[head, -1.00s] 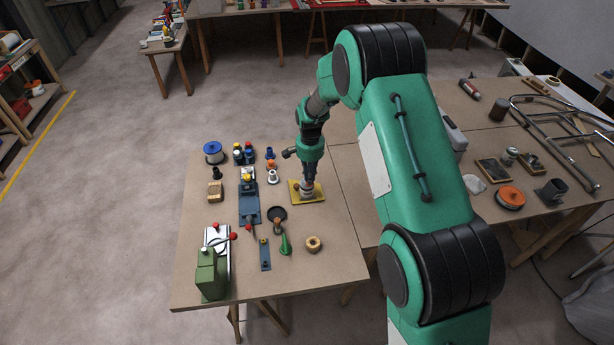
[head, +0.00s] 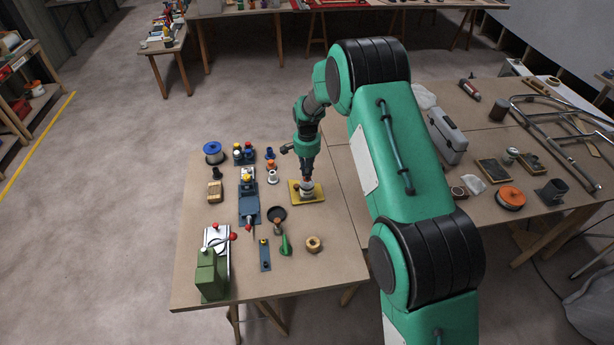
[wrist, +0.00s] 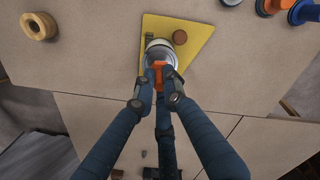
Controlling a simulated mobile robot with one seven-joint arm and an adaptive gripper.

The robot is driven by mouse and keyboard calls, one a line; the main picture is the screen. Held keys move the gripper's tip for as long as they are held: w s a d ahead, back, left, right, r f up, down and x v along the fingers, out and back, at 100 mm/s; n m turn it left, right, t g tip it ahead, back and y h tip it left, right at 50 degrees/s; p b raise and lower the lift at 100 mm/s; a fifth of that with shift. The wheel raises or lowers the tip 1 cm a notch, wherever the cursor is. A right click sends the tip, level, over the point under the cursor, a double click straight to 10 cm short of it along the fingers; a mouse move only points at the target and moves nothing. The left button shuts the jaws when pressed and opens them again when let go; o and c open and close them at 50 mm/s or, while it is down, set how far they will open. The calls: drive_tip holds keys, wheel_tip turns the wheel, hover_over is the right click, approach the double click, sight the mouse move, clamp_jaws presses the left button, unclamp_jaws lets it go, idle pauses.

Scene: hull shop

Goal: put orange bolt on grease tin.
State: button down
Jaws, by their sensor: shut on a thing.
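The orange bolt (wrist: 158,70) is between the fingertips of my gripper (wrist: 160,80) in the wrist view, and the fingers are shut on it. The grease tin (wrist: 158,47), a pale round can, stands upright on a yellow plate (wrist: 190,28) right below the bolt. In the head view the tin (head: 307,191) is under my gripper (head: 307,177), near the middle of the near table. The bolt overlaps the tin's top in the wrist view; I cannot tell whether they touch. The fingers hide part of the tin and bolt.
A dark round dish (head: 277,213), a green funnel-like thing (head: 285,244) and a brass ring (head: 314,243) lie in front of the plate. Small coloured parts and a blue-rimmed spool (head: 213,152) stand to the left. The table's front right (head: 325,275) is clear.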

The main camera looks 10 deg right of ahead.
drive_tip(key=shift+f, duration=0.95)
drive_tip(key=shift+f, duration=0.15)
drive_tip(key=c, duration=1.8)
unclamp_jaws()
wheel_tip(320, 180, up, 12)
drive_tip(key=shift+r+p, duration=0.15)
drive_tip(key=shift+p, duration=0.2)
